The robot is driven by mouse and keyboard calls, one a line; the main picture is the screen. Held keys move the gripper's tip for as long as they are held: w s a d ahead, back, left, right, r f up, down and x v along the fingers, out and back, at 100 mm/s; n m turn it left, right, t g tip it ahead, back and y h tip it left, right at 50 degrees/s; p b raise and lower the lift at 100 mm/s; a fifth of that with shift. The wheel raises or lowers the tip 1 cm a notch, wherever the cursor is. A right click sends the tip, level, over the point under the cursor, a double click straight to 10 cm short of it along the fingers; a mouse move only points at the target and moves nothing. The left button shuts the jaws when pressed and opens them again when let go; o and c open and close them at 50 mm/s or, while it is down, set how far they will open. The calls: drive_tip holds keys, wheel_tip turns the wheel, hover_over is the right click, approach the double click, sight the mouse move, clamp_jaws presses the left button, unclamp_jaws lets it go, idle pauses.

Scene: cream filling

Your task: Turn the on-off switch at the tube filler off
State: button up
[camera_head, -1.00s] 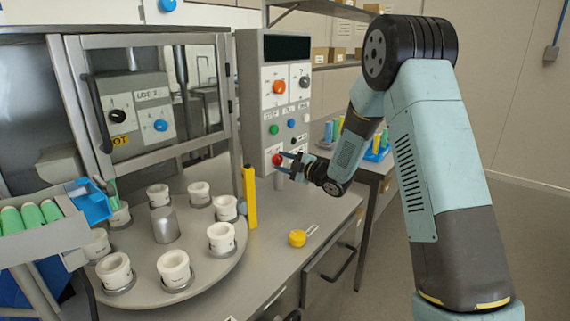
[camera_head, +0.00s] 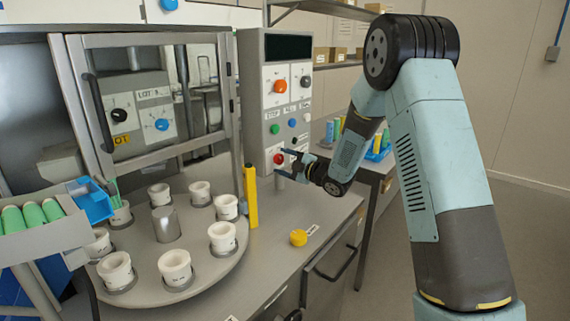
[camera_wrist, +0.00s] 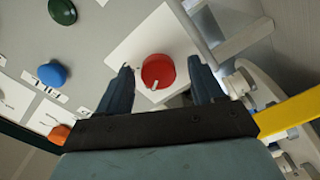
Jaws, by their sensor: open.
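The tube filler's control panel (camera_head: 262,120) stands at the back middle in the head view. A red rotary knob (camera_head: 279,158) sits low on it, on a white plate. In the wrist view the red knob (camera_wrist: 158,71) has a pale mark on its lower edge, and its plate's lettering cannot be read. My gripper (camera_head: 283,163) is open in front of this knob. In the wrist view my gripper's dark fingers (camera_wrist: 162,82) stand on either side of the knob, with gaps; I cannot tell how deep they reach.
Green (camera_head: 275,129) and blue (camera_head: 292,123) buttons and an orange knob (camera_head: 280,87) sit above on the panel. A yellow post (camera_head: 250,195) stands left of my gripper, beside the round turntable (camera_head: 205,270) with white cups. A yellow cap (camera_head: 298,237) lies on the bench.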

drive_tip(key=v, duration=1.3)
drive_tip(key=shift+s+d, duration=0.2)
drive_tip(key=shift+d, duration=0.05)
drive_tip(key=d+r+m+t+h, duration=0.3)
drive_tip(key=d+r+m+h, duration=0.3)
drive_tip(key=d+r+h, duration=0.15)
drive_tip(key=s+d+r+m+g+h, duration=0.1)
drive_tip(key=s+d+r+m+h, duration=0.5)
drive_tip(key=s+m, duration=0.15)
drive_tip(key=s+m+g, duration=0.7)
drive_tip(key=s+m, duration=0.2)
drive_tip(key=s, duration=2)
drive_tip(key=shift+s+r+h, duration=0.2)
drive_tip(key=shift+r+h, duration=0.15)
drive_tip(key=shift+r, duration=0.05)
